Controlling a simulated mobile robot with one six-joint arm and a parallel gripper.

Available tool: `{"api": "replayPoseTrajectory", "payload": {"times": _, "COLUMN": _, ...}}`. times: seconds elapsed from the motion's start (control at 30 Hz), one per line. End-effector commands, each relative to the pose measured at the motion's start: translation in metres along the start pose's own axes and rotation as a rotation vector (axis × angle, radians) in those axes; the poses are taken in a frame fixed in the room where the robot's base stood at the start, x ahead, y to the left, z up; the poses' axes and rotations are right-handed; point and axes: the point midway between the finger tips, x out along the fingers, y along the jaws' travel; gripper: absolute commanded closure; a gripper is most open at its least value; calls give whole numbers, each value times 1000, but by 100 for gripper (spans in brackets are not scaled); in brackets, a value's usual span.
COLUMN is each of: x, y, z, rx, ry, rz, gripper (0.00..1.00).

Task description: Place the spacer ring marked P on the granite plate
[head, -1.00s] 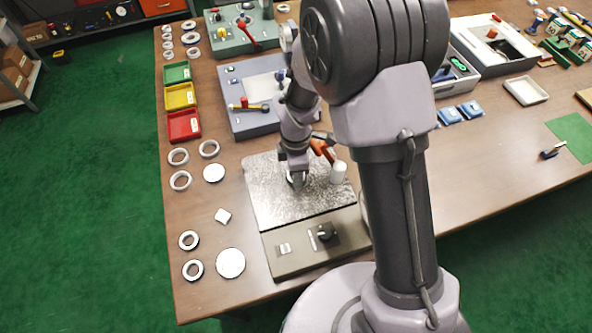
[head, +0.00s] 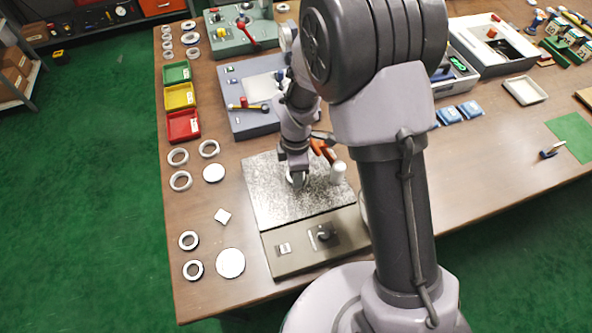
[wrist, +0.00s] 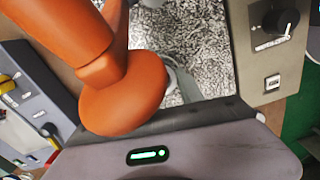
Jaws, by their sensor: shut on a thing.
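The granite plate (head: 265,195) is a speckled grey slab on the bench; it also shows in the wrist view (wrist: 215,45). My gripper (head: 297,181) points down over the middle of the plate, shut on a pale ring (head: 299,184). The ring is small and mostly covered by the fingers, and I cannot read a mark on it. I cannot tell whether it touches the plate. In the wrist view an orange knobbed part (wrist: 125,90) hides the fingertips and most of the ring.
Several rings and discs, including a large white disc (head: 230,263), lie to the left. Red (head: 184,126), yellow and green trays stand behind them.

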Motion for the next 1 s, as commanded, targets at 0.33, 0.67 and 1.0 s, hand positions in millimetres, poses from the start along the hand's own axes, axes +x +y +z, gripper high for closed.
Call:
{"api": "replayPoseTrajectory", "payload": {"times": 0.33, "x": 4, "y": 0, "z": 0, "rx": 0, "ry": 0, "rz": 0, "gripper": 30}}
{"api": "replayPoseTrajectory", "payload": {"times": 0.67, "x": -1, "y": 0, "z": 0, "rx": 0, "ry": 0, "rz": 1, "gripper": 30}}
{"api": "replayPoseTrajectory", "payload": {"times": 1.0, "x": -82, "y": 1, "z": 0, "rx": 0, "ry": 1, "rz": 4, "gripper": 30}}
